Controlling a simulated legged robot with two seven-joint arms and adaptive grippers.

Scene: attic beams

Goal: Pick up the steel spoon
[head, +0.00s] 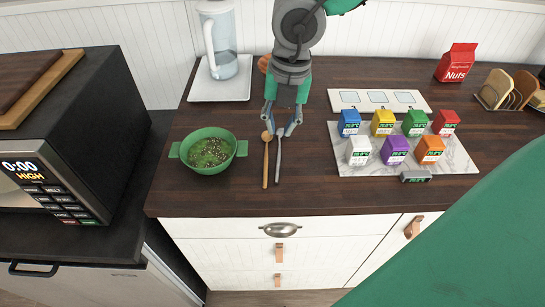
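The steel spoon (278,160) lies on the dark wooden counter, its handle pointing toward the front edge. A wooden spoon (265,165) lies close beside it on the left, nearly parallel. My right gripper (282,128) comes down from the top of the head view, with its fingers apart at the far end of the two spoons. The fingertips are over or beside the steel spoon's upper end and partly hide it. I cannot tell whether they touch it. My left gripper is not in view.
A green bowl (209,168) of soup stands left of the spoons. Several small coloured cartons stand on a marble board (456,156) to the right. A glass pitcher (223,62) stands on a white tray (215,93) behind. The counter in front of the spoons is clear.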

